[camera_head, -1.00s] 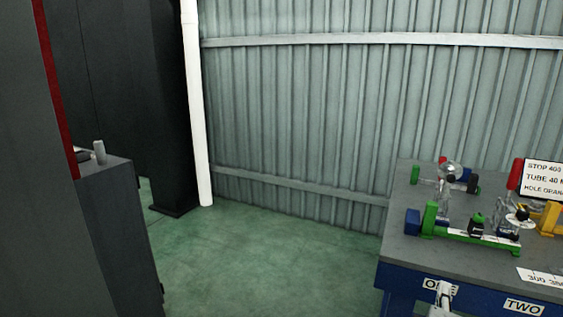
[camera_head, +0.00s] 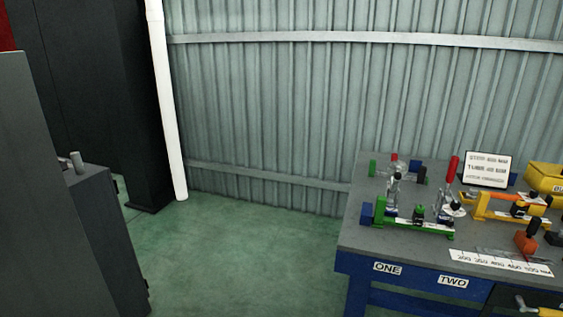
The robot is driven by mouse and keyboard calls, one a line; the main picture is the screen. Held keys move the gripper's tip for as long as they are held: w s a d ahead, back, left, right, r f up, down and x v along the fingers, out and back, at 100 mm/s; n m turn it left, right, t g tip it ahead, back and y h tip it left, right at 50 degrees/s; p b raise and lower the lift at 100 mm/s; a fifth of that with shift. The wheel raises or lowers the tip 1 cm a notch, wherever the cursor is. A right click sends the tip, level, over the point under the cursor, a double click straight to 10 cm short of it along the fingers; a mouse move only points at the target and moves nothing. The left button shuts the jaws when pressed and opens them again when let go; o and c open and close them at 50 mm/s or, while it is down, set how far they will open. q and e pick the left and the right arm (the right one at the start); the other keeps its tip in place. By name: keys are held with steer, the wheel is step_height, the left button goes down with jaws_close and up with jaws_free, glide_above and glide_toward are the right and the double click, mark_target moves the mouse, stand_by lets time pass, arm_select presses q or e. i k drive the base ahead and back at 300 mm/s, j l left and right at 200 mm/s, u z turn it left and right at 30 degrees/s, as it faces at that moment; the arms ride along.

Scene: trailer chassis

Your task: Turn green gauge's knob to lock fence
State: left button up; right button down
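The green gauge (camera_head: 408,226) lies near the left end of the workbench, with a white scale strip along its bar and a blue block (camera_head: 367,213) at its left end. The knob's exact turn is too small to tell. Neither my left nor my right gripper can be made out in the view.
The workbench (camera_head: 370,245) has labels ONE and TWO on its blue front. A yellow gauge (camera_head: 485,207), an orange piece (camera_head: 526,241), red-handled clamps and a sign (camera_head: 487,169) are on it. A grey cabinet (camera_head: 95,230) stands at left. Green floor (camera_head: 240,255) between is clear.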

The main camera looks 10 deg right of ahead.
mark_target(420, 209)
steer(key=z, duration=1.25)
